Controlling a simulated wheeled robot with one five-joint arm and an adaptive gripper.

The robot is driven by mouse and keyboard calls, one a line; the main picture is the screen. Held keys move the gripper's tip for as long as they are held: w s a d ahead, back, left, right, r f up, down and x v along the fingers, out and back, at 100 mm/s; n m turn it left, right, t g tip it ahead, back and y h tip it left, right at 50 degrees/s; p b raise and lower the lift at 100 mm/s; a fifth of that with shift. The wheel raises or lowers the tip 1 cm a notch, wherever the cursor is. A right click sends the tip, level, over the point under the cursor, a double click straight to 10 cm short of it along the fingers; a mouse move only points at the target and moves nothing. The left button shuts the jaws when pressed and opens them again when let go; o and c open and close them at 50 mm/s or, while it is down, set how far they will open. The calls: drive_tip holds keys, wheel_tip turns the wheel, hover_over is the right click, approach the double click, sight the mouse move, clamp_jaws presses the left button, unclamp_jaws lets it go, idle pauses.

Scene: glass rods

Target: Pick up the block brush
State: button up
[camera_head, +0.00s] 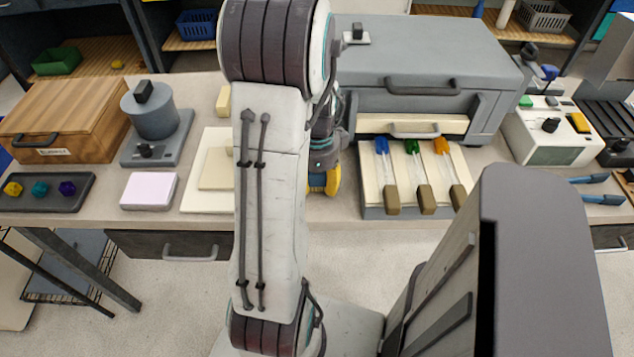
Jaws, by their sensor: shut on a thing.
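My gripper (326,180) hangs over the bench's front part, mostly hidden behind my own white arm. Only its right side shows, with yellow and dark parts at its lower end. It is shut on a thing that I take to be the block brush. The brush itself cannot be made out, as my arm covers the place between the fingers. I cannot tell whether the held thing touches the bench.
Right of my gripper, a tray (377,212) holds glass rods with blue, green and orange ends. A grey cabinet (430,60) stands behind. Left are a pale board (195,202), a pink block (149,190), a grey stand (157,150) and a wooden box (60,115).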

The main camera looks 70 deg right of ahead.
wheel_tip(320, 180, up, 4)
drive_tip(key=shift+s+f, duration=0.1)
drive_tip(key=shift+s, duration=0.05)
drive_tip(key=s+a+r, duration=0.5)
drive_tip(key=s+r, duration=0.1)
drive_tip(key=s, duration=0.4)
drive_tip(key=shift+s+r, duration=0.15)
drive_tip(key=shift+r, duration=0.1)
drive_tip(key=o, duration=0.6)
drive_tip(key=c, duration=0.5)
drive_tip(key=shift+c, duration=0.2)
drive_tip(key=shift+s, duration=0.1)
